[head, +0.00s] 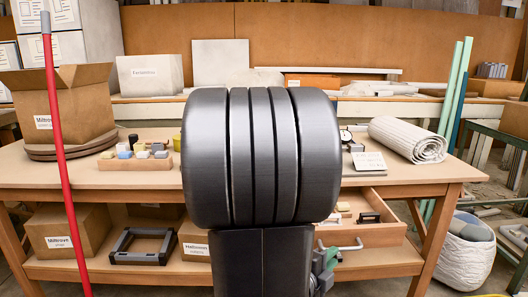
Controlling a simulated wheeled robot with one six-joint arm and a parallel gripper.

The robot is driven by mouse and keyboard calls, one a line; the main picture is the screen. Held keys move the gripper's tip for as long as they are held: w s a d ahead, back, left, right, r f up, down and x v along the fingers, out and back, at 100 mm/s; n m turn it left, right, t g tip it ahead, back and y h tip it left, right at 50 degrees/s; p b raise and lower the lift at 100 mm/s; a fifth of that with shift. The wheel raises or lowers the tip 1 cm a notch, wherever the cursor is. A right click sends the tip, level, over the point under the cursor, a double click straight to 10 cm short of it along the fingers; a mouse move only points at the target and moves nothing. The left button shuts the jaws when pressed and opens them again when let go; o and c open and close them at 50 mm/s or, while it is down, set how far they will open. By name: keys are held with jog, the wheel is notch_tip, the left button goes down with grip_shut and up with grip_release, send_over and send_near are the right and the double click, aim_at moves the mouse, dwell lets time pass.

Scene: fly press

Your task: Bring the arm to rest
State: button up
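My arm (262,155) fills the middle of the head view as a large dark grey, ribbed, rounded link with a flat dark link (262,262) below it. It looks folded close to the camera and hides the middle of the workbench. I cannot make out my gripper or its fingers in this view. A small green and grey part (325,262) shows at the right edge of the lower link; I cannot tell what it belongs to. No fly press can be made out.
The wooden workbench (425,172) spans the view, with an open drawer (375,230) right of my arm. On it are a cardboard box (85,100), a block tray (135,162) and a white roll (408,139). A red pole (62,160) stands left, a white sack (463,255) right.

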aim_at(341, 250)
jog(key=shift+b+x, duration=0.6)
jog(key=shift+x, duration=2.7)
